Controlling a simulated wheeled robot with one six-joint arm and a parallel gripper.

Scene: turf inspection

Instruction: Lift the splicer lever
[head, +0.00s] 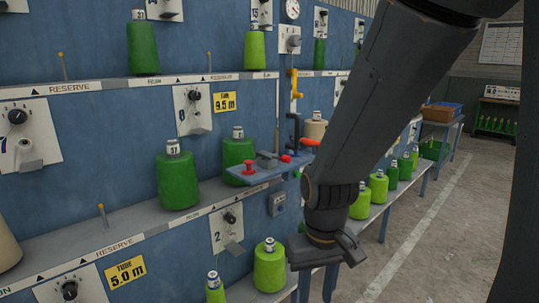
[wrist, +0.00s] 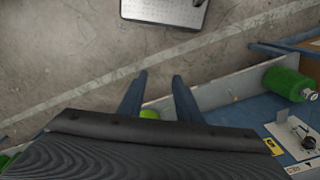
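The splicer (head: 267,160) stands on a small blue shelf that juts from the blue machine front in the head view. It has a grey body and red knobs. An orange-red handle (head: 310,143) sticks out at its right beside a dark upright bracket (head: 293,130); I take this handle for the lever, but cannot be sure. My gripper (head: 318,284) hangs below and to the right of the splicer, pointing down, apart from it. In the wrist view my gripper (wrist: 158,85) has its two fingers spread with nothing held. The splicer is not visible there.
Green yarn cones (head: 178,180) stand along the shelves; light green ones (head: 270,266) are near my gripper. A yellow-orange handle (head: 295,85) is above the splicer. Open concrete floor (head: 440,240) lies at right. A grey plate-like object (wrist: 165,10) is on the floor.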

